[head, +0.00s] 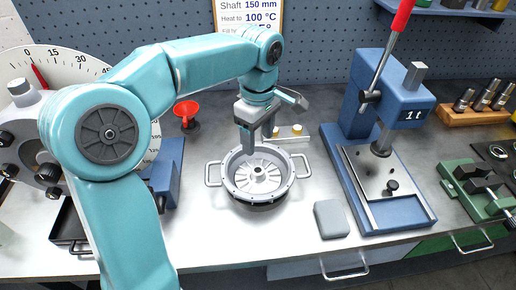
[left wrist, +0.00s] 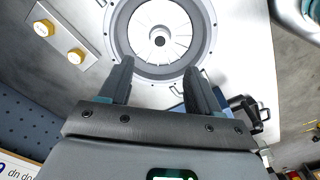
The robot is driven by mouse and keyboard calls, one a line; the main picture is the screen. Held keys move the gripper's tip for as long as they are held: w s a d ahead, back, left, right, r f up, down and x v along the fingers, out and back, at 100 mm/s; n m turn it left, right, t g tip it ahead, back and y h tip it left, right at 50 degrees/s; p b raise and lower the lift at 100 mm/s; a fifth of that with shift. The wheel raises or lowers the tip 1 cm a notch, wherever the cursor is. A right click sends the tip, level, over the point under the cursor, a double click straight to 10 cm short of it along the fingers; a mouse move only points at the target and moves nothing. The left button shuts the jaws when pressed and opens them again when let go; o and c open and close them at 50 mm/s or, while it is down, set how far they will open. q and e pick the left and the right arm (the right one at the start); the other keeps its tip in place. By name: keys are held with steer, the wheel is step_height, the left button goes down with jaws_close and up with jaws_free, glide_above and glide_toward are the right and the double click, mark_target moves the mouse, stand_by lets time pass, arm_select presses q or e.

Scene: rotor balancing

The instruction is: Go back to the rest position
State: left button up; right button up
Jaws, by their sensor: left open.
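My left gripper (head: 258,137) hangs above the back of a round grey rotor housing (head: 259,176) with two side handles on the bench. In the left wrist view its two dark fingers (left wrist: 158,82) are apart with nothing between them. The housing (left wrist: 208,48) shows beyond the fingertips there, with a finned rotor (left wrist: 160,30) and a central hub inside it. My left arm reaches in from the left across the head view and hides part of the bench and the dial. My right gripper is in neither view.
A blue arbor press (head: 395,105) with a red-handled lever stands right of the housing. A grey block (head: 331,219) lies near the front edge. A plate with yellow-topped pegs (head: 290,133) is behind the housing. A green vise (head: 478,185) is far right.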

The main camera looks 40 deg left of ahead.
arm_select(q)
steer(key=shift+r, duration=0.6)
